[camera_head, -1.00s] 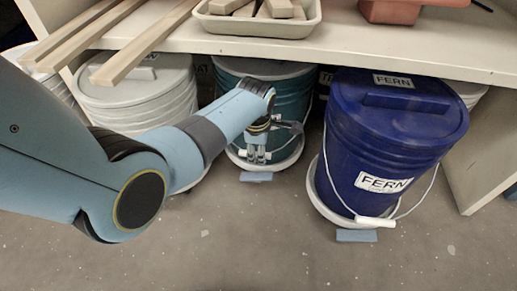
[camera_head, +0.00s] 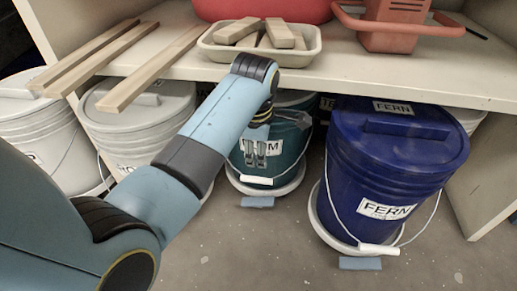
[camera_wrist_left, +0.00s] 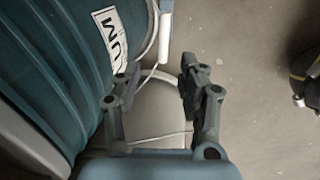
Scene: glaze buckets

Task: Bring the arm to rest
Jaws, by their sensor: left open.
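My left gripper (camera_head: 255,152) is open and empty in the head view, its fingers pointing down in front of the teal bucket (camera_head: 290,146). In the left wrist view the two fingers (camera_wrist_left: 158,88) stand apart with nothing between them. The teal bucket (camera_wrist_left: 45,70) fills the left of that view, with a white label partly readable. My left arm crosses the head view from the lower left, and its wrist hides part of the teal bucket. My right gripper is not in the head view.
A blue bucket (camera_head: 345,165) labelled FERN stands to the right on a round white base. White buckets (camera_head: 150,135) stand at the left. The shelf (camera_head: 350,75) above holds wood strips (camera_head: 150,72), a tray (camera_head: 312,52) of blocks and a red container (camera_head: 390,30).

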